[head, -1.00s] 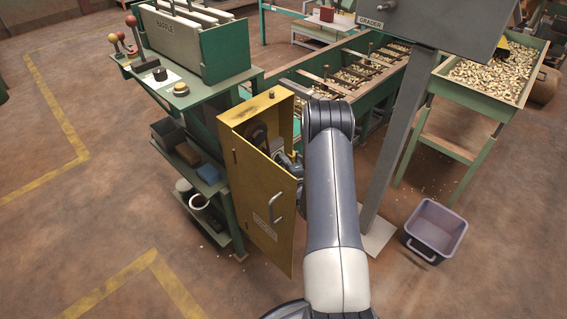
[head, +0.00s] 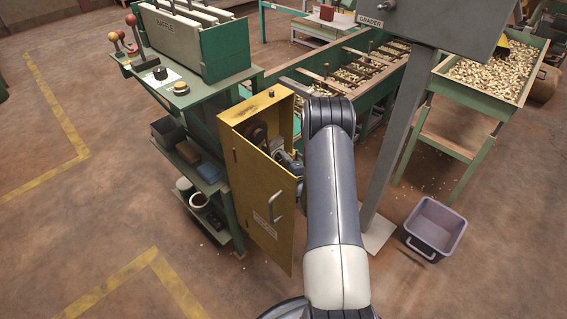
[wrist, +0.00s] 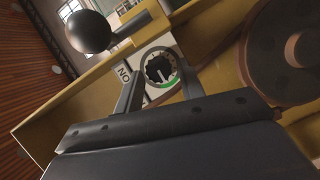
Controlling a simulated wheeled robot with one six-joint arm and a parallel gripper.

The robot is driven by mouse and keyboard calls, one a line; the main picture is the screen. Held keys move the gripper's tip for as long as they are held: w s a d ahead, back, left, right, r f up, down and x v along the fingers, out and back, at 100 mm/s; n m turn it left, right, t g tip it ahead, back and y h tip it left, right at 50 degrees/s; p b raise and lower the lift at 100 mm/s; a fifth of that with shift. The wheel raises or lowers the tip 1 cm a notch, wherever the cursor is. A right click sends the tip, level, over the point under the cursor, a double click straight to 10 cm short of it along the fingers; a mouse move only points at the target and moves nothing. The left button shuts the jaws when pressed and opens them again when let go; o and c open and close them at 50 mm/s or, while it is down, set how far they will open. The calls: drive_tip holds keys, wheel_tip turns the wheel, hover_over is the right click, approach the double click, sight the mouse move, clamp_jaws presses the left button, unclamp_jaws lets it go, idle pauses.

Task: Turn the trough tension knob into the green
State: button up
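The tension knob (wrist: 159,69) is small, round and black on a pale dial plate inside a yellow cabinet. A green arc (wrist: 163,83) runs along the dial's lower edge. I cannot make out exactly where the knob points. My gripper (wrist: 161,80) is open, with one finger to each side of the dial in the wrist view; I see no contact with the knob. In the head view my arm reaches into the yellow cabinet (head: 262,215). The knob is hidden there, and the gripper shows only partly.
A black ball (wrist: 88,32) is at the upper left of the wrist view. A brown wheel (wrist: 285,50) stands close on the right. A green control bench (head: 215,85) is left of the cabinet. A grey post (head: 395,140) and a bin (head: 435,229) stand to the right.

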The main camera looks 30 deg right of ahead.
drive_tip(key=s+r+p, duration=0.1)
drive_tip(key=s, duration=0.9)
drive_tip(key=shift+s+a, duration=0.15)
drive_tip(key=shift+s, duration=0.2)
drive_tip(key=shift+w, duration=0.1)
drive_tip(key=w, duration=0.7)
drive_tip(key=w+f+b, duration=0.1)
drive_tip(key=w, duration=0.2)
drive_tip(key=shift+w+d, duration=0.2)
drive_tip(key=shift+w, duration=0.15)
drive_tip(key=shift+n, duration=0.3)
drive_tip(key=shift+r, duration=0.1)
